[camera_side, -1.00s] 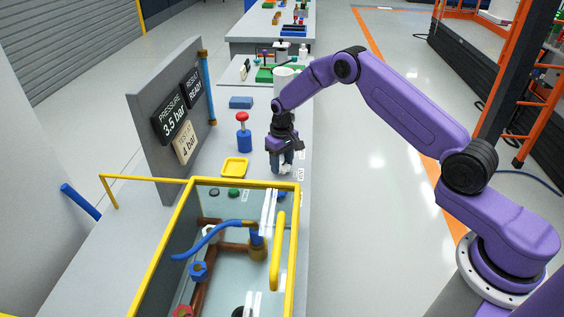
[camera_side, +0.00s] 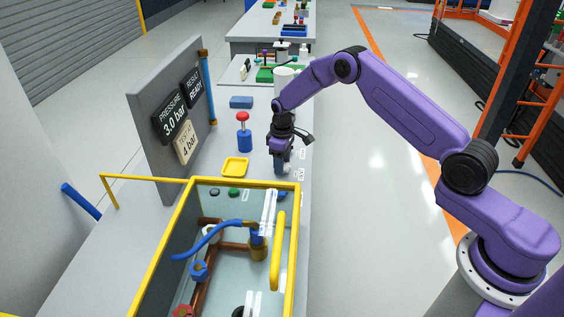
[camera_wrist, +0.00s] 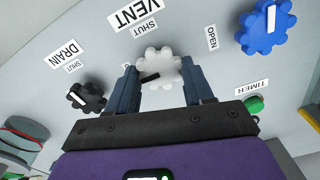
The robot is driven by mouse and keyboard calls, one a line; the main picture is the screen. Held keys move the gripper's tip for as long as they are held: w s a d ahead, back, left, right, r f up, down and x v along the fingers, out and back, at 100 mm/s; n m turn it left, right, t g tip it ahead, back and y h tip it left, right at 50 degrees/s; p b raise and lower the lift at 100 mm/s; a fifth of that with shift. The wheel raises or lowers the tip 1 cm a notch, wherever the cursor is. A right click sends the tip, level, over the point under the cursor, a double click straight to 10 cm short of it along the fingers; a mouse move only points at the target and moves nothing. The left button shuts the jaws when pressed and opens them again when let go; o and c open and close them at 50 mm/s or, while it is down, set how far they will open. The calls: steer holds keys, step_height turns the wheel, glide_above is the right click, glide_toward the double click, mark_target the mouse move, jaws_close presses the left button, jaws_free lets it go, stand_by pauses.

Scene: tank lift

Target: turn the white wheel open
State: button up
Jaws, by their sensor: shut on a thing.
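The white wheel (camera_wrist: 166,66) is lobed and has a black pointer mark on its left half. It sits between my two blue fingers in the wrist view, and my gripper (camera_side: 281,168) is shut on it from both sides. The VENT label (camera_wrist: 133,15) and a SHUT label (camera_wrist: 143,28) lie above and to the left of the wheel. The OPEN label (camera_wrist: 211,37) lies above and to its right. In the side view the wheel is hidden under my gripper at the bench's right edge.
A black wheel (camera_wrist: 87,98) marked DRAIN, a blue wheel (camera_wrist: 264,28) and a green TIMER button (camera_wrist: 255,104) flank my fingers. A yellow-framed tank (camera_side: 243,183) stands in front. A red-topped blue post (camera_side: 244,140) and a pressure panel (camera_side: 172,122) reading 3.0 bar are left.

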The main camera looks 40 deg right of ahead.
steer(key=o, duration=1)
steer(key=shift+o, duration=0.2)
step_height(320, 180, up, 18)
steer(key=shift+f, duration=0.25)
steer(key=s+a+r+n, duration=0.1)
steer(key=s+a+r, duration=0.1)
steer(key=s+a, duration=0.35)
steer(key=s+a+r+n, duration=0.1)
steer(key=s+a+r, duration=0.1)
steer(key=s, duration=0.7)
steer(key=s+a+r+n, duration=0.1)
steer(key=s+a+r, duration=0.2)
steer(key=s, duration=0.4)
steer(key=s+d+f+n, duration=0.1)
steer(key=s+d, duration=0.2)
steer(key=s, duration=0.8)
steer(key=s+d+f+n, duration=0.1)
steer(key=s+d, duration=0.3)
steer(key=s, duration=0.8)
steer(key=shift+s+n, duration=0.25)
steer(key=shift+n, duration=0.45)
